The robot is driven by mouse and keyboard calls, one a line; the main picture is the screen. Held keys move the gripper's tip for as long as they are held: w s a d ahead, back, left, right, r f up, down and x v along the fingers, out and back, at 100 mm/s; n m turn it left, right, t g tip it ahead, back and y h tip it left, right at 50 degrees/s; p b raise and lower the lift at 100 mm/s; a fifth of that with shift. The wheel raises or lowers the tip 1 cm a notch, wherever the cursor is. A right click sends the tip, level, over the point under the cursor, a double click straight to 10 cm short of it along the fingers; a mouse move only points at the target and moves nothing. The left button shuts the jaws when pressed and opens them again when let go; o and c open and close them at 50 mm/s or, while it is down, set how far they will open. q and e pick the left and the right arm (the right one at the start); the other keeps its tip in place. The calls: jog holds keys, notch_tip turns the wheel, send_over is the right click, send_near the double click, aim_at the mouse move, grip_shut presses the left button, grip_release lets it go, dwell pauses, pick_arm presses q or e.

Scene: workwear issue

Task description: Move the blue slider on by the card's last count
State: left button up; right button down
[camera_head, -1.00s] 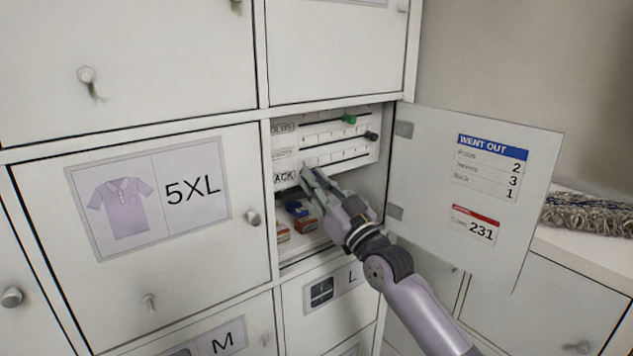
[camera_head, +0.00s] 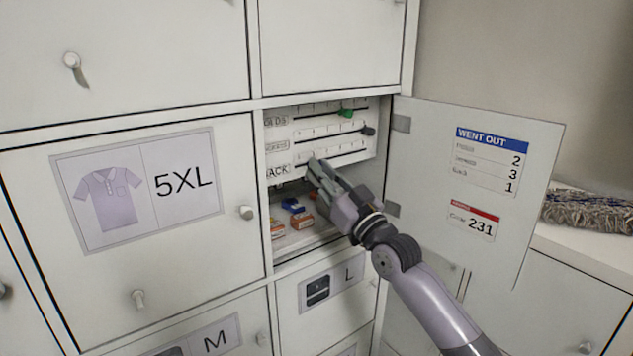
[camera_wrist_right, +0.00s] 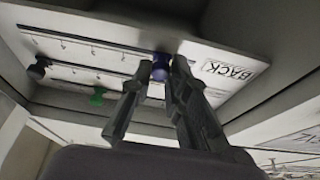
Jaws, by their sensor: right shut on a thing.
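The blue slider (camera_wrist_right: 160,64) shows in the right wrist view between my right gripper's fingertips (camera_wrist_right: 161,75), on the track beside the BACK label (camera_wrist_right: 229,70). In the head view my right gripper (camera_head: 316,168) reaches into the open locker, shut at the lowest track, and hides the slider. The blue-headed WENT OUT card (camera_head: 490,162) on the open door lists 2, 3 and, last, 1. My left gripper is out of view.
The slider panel (camera_head: 325,115) also carries a green slider (camera_head: 346,112) and a dark slider (camera_head: 367,130) on higher tracks. Small boxes (camera_head: 300,220) lie below. The open door (camera_head: 420,215) stands to the right, with a red-headed card (camera_head: 474,222) reading 231.

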jog(key=shift+w+d+f, duration=0.15)
jog(key=shift+w+d, duration=0.4)
jog(key=shift+d, duration=0.1)
jog(key=shift+s+a, duration=0.1)
jog(key=shift+a, duration=0.05)
jog(key=c, duration=1.8)
grip_release()
jog(key=shift+s+a+r, duration=0.2)
jog(key=shift+s+a, duration=0.1)
jog(key=shift+o, duration=1.3)
jog(key=shift+w+d+f, duration=0.1)
jog(key=shift+w+d, duration=0.05)
jog(key=shift+d, duration=0.05)
jog(key=shift+a, duration=0.1)
jog(key=v, duration=1.2)
